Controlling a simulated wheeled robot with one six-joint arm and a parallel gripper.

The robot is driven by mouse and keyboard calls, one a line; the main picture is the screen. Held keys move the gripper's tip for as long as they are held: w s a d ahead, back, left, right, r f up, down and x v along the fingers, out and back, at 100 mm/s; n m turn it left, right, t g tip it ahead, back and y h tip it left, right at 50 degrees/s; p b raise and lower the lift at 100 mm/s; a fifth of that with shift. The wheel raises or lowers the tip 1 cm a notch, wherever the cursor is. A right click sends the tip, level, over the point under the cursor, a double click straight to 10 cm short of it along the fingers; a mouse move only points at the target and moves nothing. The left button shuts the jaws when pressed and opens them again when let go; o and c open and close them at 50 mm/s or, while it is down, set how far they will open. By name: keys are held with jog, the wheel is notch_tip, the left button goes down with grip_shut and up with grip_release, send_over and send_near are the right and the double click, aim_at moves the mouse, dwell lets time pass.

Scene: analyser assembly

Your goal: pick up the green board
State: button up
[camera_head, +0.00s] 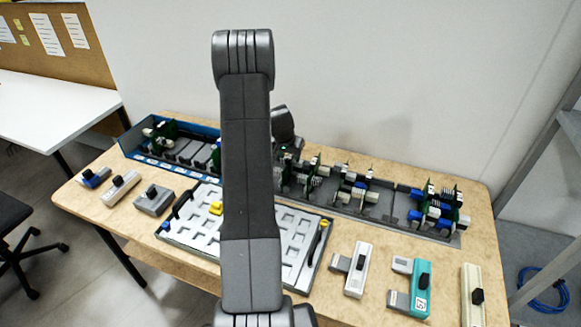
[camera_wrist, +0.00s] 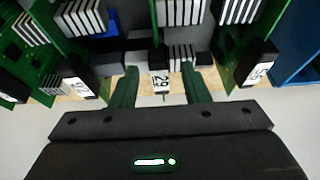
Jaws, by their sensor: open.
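In the wrist view one board (camera_wrist: 153,22) is seen nearly edge-on, with a black grip and a white number label. My gripper (camera_wrist: 160,68) is open, its two fingers on either side of that grip and label, with gaps showing. Other green boards stand to the left (camera_wrist: 75,35) and right (camera_wrist: 240,50). In the head view my arm hides my fingertips and part of the rack.
A tray with pale recesses (camera_head: 190,233) lies in front of the rack on the wooden table (camera_head: 100,215). Grey modules (camera_head: 153,202) lie at left; white (camera_head: 355,268), teal (camera_head: 420,280) and cream (camera_head: 472,300) modules at right. A wall stands behind.

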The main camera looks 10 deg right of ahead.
grip_shut()
notch_tip(320, 180, up, 10)
jog(key=b, duration=0.2)
dwell(0.4)
jog(key=shift+r, duration=0.1)
jog(key=shift+r+p, duration=1.05)
jog(key=shift+r, duration=0.95)
